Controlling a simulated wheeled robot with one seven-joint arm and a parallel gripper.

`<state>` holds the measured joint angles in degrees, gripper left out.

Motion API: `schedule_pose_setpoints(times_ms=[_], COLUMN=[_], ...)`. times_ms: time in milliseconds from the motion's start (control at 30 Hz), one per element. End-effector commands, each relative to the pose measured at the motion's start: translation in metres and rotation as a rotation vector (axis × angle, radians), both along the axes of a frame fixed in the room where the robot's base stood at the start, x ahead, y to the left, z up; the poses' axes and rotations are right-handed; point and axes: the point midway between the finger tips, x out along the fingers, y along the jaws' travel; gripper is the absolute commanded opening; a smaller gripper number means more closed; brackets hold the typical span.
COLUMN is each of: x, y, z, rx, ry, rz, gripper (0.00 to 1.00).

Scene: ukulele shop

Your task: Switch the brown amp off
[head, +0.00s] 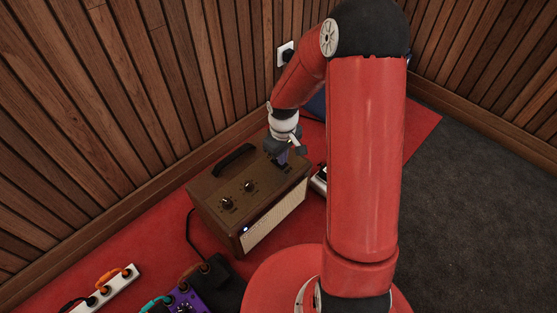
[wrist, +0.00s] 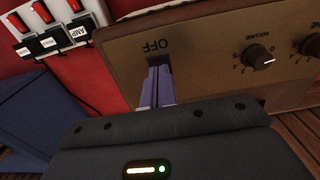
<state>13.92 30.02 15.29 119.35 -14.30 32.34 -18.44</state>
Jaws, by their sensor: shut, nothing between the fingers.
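The brown amp (head: 222,187) stands on the red carpet against the wood-panelled wall, with a black handle and knobs on top. A small bluish-white light (head: 246,229) glows at its front edge. My gripper (head: 282,158) is over the right end of the amp's top. In the wrist view its two fingers (wrist: 157,84) are shut together with nothing between them. Their tips are at a dark switch opening (wrist: 158,62) beside the upside-down OFF label (wrist: 155,46). The fingers hide most of the switch, so its position and whether they touch it cannot be told.
A power strip (wrist: 22,25) with red switches and labelled black plugs, one marked AMP (wrist: 77,30), lies beside the amp. The volume knob (wrist: 257,57) is right of my fingers. A white strip (head: 118,288) and purple pedal (head: 184,299) lie front left. Grey carpet (head: 470,200) is clear.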

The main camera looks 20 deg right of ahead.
Motion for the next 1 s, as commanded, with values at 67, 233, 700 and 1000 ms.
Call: schedule_pose_setpoints(times_ms=[67,233,700,1000], x=[0.000,0.000,0.000,0.000], y=[0.000,0.000,0.000,0.000], z=[-0.002,0.002,0.040,0.064], rx=[0.000,0.000,0.000,0.000], ry=[0.000,-0.001,0.000,-0.001], rz=[0.000,0.000,-0.001,0.000], gripper=[0.00,0.00,0.00,0.00])
